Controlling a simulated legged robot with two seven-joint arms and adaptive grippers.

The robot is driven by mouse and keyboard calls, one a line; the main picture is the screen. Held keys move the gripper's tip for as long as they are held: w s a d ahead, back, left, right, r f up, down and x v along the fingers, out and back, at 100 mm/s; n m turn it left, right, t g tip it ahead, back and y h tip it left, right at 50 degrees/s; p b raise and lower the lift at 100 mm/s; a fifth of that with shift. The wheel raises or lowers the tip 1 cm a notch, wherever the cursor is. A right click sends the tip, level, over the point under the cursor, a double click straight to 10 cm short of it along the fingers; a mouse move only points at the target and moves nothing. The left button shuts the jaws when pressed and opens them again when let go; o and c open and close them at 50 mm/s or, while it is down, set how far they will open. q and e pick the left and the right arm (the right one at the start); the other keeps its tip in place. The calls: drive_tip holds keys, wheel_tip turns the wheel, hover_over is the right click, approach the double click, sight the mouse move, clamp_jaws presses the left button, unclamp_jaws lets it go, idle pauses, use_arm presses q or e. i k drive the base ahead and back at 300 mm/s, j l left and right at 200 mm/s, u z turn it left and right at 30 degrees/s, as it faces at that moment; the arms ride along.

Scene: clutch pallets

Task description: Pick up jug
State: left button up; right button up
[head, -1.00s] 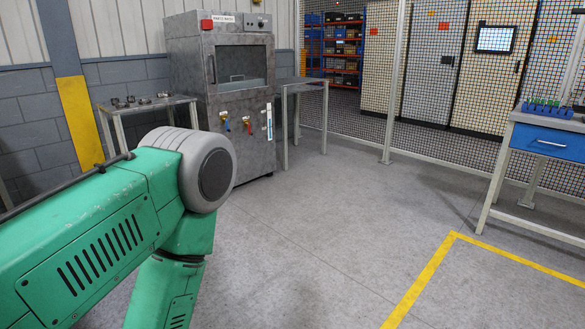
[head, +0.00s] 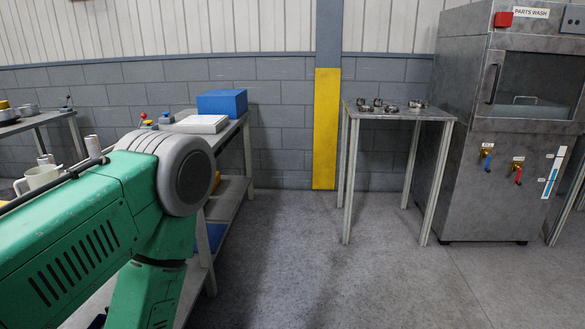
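A cream-white jug (head: 40,176) shows at the far left in the head view, on the bench (head: 226,137) behind my green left arm. My arm hides its lower part and part of its right side. A handle seems to show on its left. My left arm fills the lower left of the view, and its gripper is out of view. My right arm and gripper are not in view.
The bench also holds a blue box (head: 222,102) and a white block (head: 194,124). A small table (head: 400,112) with metal parts stands beside the parts washer (head: 460,150). The floor in the middle and right foreground is clear.

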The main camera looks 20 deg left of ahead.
sight(35, 177)
drive_tip(key=i+u, duration=0.2)
drive_tip(key=i, duration=1.8)
drive_tip(key=i+u, duration=0.1)
drive_tip(key=u, duration=0.3)
drive_tip(key=i+u, duration=0.15)
drive_tip(key=u, duration=0.25)
drive_tip(key=i+l+u, duration=0.1)
drive_tip(key=u, duration=0.3)
drive_tip(key=i+l+u, duration=0.1)
drive_tip(key=u, duration=0.3)
